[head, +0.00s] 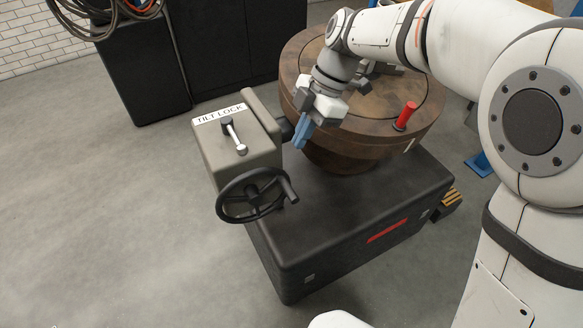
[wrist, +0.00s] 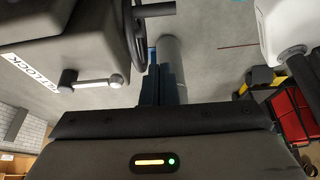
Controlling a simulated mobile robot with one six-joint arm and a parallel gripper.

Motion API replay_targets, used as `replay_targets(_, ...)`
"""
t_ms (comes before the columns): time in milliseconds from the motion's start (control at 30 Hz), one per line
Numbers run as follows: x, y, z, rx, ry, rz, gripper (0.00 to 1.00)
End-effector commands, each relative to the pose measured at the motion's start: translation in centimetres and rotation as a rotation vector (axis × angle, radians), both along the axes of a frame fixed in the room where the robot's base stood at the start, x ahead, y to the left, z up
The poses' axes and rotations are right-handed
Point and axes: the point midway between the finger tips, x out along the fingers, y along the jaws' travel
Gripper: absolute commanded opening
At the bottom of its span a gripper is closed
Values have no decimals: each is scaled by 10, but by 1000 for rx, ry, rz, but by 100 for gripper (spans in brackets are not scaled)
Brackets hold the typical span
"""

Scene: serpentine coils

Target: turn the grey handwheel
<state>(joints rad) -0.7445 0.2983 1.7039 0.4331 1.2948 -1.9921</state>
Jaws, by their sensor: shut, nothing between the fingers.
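The handwheel (head: 252,191) looks dark, nearly black, with spokes and a crank handle (head: 288,186) at its right side. It is mounted on the front of a grey box (head: 215,150). In the wrist view part of its rim (wrist: 138,38) shows at the top, edge-on, with the handle (wrist: 158,9) beside it. My gripper (head: 302,137) has blue fingers, is shut and empty, and points down right of the grey box. It is behind the handwheel and apart from it. In the wrist view the fingers (wrist: 164,88) are dark and partly shaded.
A short silver lever (head: 235,138) marked TILT LOCK sits on top of the box. Behind my gripper is a round brown table (head: 340,130) with a red peg (head: 405,115). A black base (head: 330,220) lies below. Floor at the left is clear.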

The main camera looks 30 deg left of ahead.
Motion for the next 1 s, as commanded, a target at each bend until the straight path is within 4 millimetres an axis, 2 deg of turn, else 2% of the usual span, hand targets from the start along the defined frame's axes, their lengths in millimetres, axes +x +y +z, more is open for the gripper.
replay_targets(167,-6,3,-14,2,-6,16,0)
replay_targets(600,-37,21,-95,0,-3,11,0)
replay_targets(800,-26,15,-119,2,-6,8,0)
replay_targets(1000,-24,14,-128,3,-5,10,0)
